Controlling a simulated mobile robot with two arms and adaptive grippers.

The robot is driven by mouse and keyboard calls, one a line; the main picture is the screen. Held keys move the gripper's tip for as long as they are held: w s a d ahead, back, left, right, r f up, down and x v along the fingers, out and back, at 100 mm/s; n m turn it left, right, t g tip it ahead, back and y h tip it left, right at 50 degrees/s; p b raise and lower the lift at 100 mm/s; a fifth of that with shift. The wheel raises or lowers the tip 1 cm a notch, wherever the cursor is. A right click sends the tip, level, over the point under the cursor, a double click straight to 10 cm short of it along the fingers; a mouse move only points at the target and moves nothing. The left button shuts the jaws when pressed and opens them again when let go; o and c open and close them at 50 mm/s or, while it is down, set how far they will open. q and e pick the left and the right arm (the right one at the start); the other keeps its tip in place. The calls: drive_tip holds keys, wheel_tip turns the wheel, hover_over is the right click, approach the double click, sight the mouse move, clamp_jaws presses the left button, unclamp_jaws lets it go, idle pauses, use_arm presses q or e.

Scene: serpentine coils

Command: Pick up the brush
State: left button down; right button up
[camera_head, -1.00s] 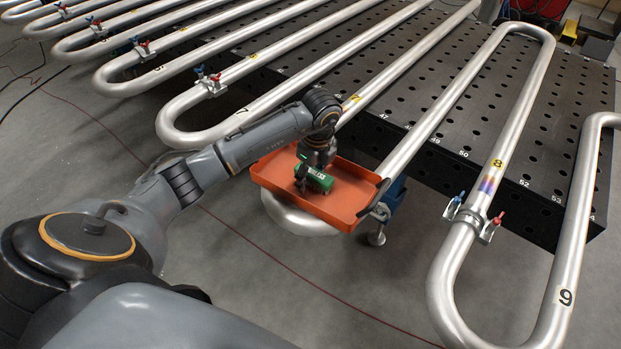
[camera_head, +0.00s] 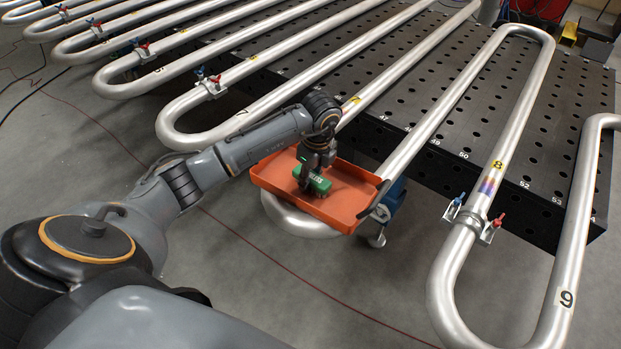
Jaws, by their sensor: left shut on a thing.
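The brush is a small green block (camera_head: 320,184) at the orange tray (camera_head: 345,216), seen from above. My left gripper (camera_head: 306,184) points down over the tray and is shut on the green brush. The gripper hides part of the brush, and its bristles cannot be made out. I cannot tell whether the brush touches the tray floor or is just above it. My right gripper is not in view.
The tray sits by the end of a silver pipe coil (camera_head: 300,222) at the edge of the black perforated table (camera_head: 470,175). More coils with red and blue clamps (camera_head: 470,218) lie around. A thin red cable (camera_head: 290,268) crosses the grey floor.

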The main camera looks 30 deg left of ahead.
sight(311, 175)
use_arm(q)
drive_tip(key=shift+r, duration=0.4)
wheel_tip(311, 175, up, 3)
drive_tip(key=shift+f+b, duration=0.2)
drive_tip(key=shift+b, duration=0.1)
drive_tip(key=s+d+r, duration=0.7)
drive_tip(key=s+r, duration=0.3)
drive_tip(key=s, duration=0.2)
drive_tip(key=shift+d, duration=0.15)
